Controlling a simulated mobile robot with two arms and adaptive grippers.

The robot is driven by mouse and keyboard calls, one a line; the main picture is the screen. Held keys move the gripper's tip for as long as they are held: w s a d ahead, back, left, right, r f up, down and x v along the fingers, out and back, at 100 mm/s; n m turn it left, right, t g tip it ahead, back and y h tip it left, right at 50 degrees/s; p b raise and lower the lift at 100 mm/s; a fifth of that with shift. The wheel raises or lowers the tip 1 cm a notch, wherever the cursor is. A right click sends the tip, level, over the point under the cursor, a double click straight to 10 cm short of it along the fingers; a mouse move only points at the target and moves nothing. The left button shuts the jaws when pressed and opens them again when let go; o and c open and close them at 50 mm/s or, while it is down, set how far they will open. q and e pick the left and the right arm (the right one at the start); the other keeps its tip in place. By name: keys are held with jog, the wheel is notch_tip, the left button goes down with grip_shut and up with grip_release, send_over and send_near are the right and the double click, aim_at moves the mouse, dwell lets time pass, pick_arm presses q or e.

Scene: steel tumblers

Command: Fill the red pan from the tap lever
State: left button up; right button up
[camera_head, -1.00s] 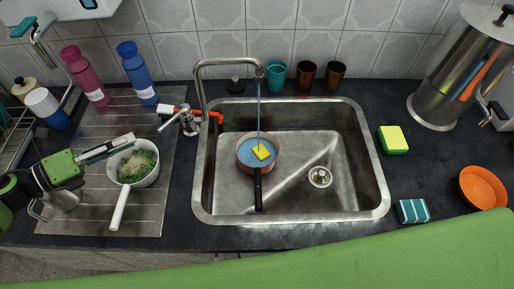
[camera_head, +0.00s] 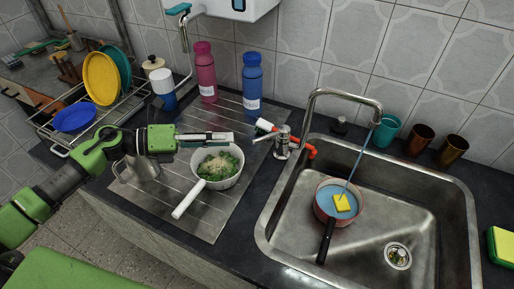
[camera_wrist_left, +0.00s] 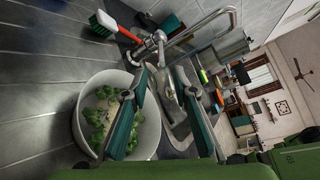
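The red pan (camera_head: 323,206) sits in the left part of the sink, its dark handle pointing toward me. Bluish water with a yellow sponge (camera_head: 342,202) shows inside it. A thin blue stream (camera_head: 358,160) runs from the curved tap (camera_head: 345,92) into the pan. The tap lever (camera_head: 283,136) is at the tap's base; it also shows in the left wrist view (camera_wrist_left: 157,40). My left gripper (camera_head: 230,138) is above the white pan, left of the lever and apart from it. In the left wrist view its fingers (camera_wrist_left: 161,75) are spread and empty. My right gripper is out of view.
A white pan of green food (camera_head: 232,182) stands on the drainboard (camera_head: 198,222) below my left gripper. A red-and-white brush (camera_head: 264,125) lies beside the lever. Pink (camera_head: 205,72) and blue (camera_head: 252,80) bottles stand behind. Several cups line the sink's back edge.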

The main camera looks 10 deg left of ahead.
aim_at(265, 136)
pick_arm(q)
jog(key=shift+w+d, duration=0.1)
jog(key=shift+d, duration=0.05)
jog(key=shift+w+d, duration=0.15)
jog(key=shift+d, duration=0.1)
jog(key=p+x, duration=0.1)
jog(key=x, duration=1)
jog(key=shift+d+f+p, duration=0.1)
jog(key=shift+d+p, duration=0.05)
jog(key=shift+p, duration=0.25)
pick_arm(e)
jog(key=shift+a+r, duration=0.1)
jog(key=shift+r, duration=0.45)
pick_arm(q)
grip_shut()
